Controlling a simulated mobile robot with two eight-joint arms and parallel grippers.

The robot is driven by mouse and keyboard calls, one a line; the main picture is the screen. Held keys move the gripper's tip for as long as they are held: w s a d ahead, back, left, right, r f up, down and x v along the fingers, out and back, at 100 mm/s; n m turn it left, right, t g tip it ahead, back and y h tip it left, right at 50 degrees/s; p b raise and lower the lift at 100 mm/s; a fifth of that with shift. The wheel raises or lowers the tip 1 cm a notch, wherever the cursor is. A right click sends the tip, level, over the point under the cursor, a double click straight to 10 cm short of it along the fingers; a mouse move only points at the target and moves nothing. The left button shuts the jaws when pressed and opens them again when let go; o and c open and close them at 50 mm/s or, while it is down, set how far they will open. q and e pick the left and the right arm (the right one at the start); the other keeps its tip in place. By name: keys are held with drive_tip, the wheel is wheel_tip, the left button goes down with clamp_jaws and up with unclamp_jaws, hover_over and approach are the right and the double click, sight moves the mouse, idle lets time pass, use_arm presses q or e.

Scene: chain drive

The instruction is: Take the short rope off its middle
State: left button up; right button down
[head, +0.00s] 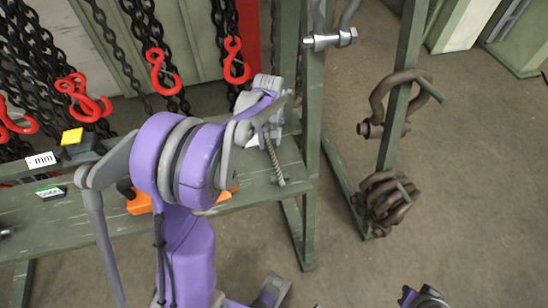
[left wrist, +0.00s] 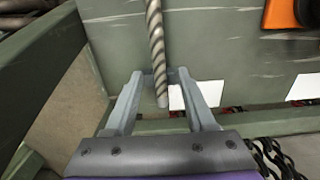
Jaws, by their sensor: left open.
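The short rope (head: 273,159) is a thin, twisted, grey-brown length that appears to lie on the green bench (head: 300,165), near its right end. In the left wrist view the rope (left wrist: 156,40) runs down from the top edge, and its near end lies between my fingers. My left gripper (head: 262,128) is over the rope's far end, partly hidden by my own arm in the head view. In the left wrist view its two fingers (left wrist: 157,82) are spread, one on each side of the rope, with gaps visible.
Black chains with red hooks (head: 160,72) hang behind the bench. An orange object (head: 140,204) and a yellow-topped item (head: 72,136) sit on the bench to the left. Rusty shackles (head: 382,200) hang on a green post at right. Floor beyond is clear.

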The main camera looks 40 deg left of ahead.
use_arm(q)
clamp_jaws()
idle(1.3)
